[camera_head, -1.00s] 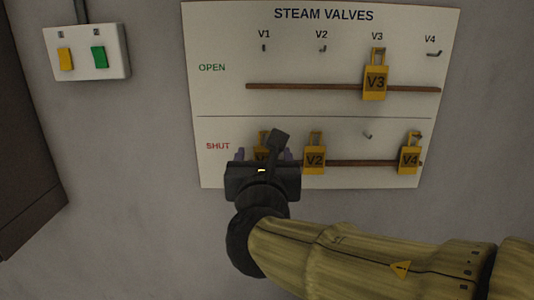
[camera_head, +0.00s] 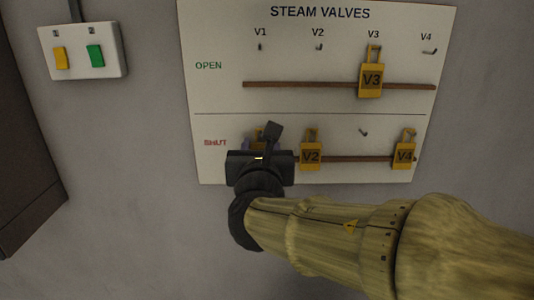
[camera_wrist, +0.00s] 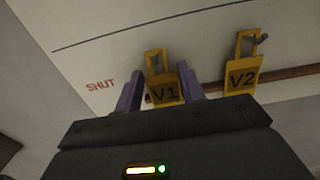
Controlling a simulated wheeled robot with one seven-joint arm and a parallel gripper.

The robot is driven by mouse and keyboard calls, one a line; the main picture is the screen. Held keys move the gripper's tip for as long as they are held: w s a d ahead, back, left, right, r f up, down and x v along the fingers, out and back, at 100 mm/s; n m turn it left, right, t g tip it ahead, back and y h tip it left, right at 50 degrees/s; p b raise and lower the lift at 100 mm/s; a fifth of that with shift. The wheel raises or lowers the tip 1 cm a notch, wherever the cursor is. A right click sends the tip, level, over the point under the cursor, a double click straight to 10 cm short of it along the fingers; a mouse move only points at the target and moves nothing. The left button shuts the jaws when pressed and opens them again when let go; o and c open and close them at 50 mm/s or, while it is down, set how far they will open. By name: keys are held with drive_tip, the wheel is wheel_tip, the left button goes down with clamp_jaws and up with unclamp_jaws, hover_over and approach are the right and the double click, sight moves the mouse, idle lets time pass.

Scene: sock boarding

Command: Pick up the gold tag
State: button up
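The gold V1 tag (camera_wrist: 165,90) hangs by its loop in the SHUT row of the valve board, just right of the red SHUT word. In the head view the V1 tag (camera_head: 258,134) is mostly hidden behind my gripper (camera_head: 261,147). In the wrist view the two purple fingers of my gripper (camera_wrist: 161,72) stand on either side of the tag, spread apart. The right finger is very close to the tag's edge; whether it touches I cannot tell. A narrow gap shows at the left finger.
On the board (camera_head: 215,105), similar gold tags V2 (camera_head: 310,155) and V4 (camera_head: 404,155) hang in the SHUT row, and V3 (camera_head: 371,80) in the OPEN row. V2 is close right of my gripper. A switch box (camera_head: 112,70) is at upper left.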

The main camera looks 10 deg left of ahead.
drive_tip(key=shift+c, duration=1.3)
drive_tip(key=shift+s+r, duration=0.1)
drive_tip(key=shift+s+r, duration=0.15)
drive_tip(key=s+d+r+p, duration=0.3)
drive_tip(key=s+r, duration=0.4)
drive_tip(key=s, duration=0.6)
drive_tip(key=shift+r+p, duration=0.3)
drive_tip(key=shift+p, duration=0.5)
drive_tip(key=shift+d+f, duration=0.1)
